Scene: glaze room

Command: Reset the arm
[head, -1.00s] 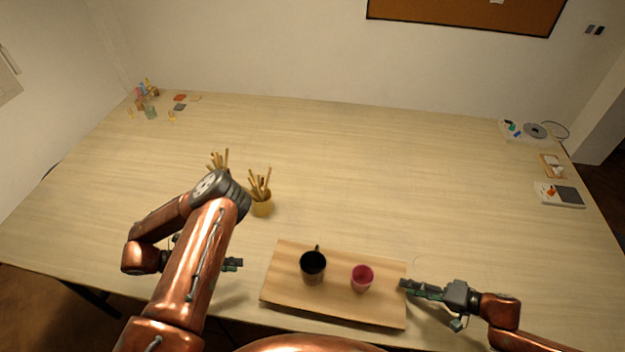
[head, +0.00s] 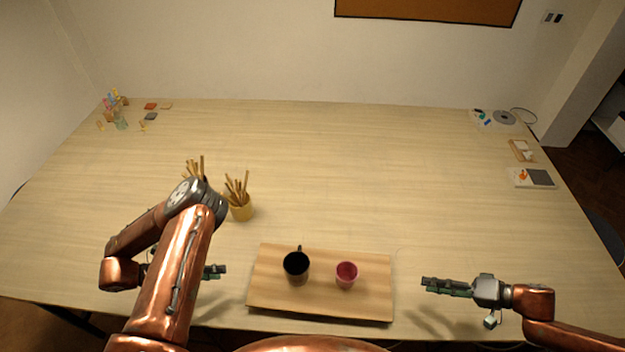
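My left gripper (head: 214,271) is at the left of the wooden board, partly hidden behind my own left arm; only a fingertip part shows past the arm. Whether it is open cannot be made out. My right gripper (head: 428,285) is in the air to the right of the board, pointing left, apart from it and holding nothing that I can see. Its fingers show edge-on, so their opening is unclear.
A yellow pot of sticks (head: 241,212) stands beyond my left arm, with more sticks (head: 193,169) behind the elbow. Small bottles (head: 118,115) stand at the far left corner. A grey-and-white board (head: 532,178) lies at the right edge. The table's middle is clear.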

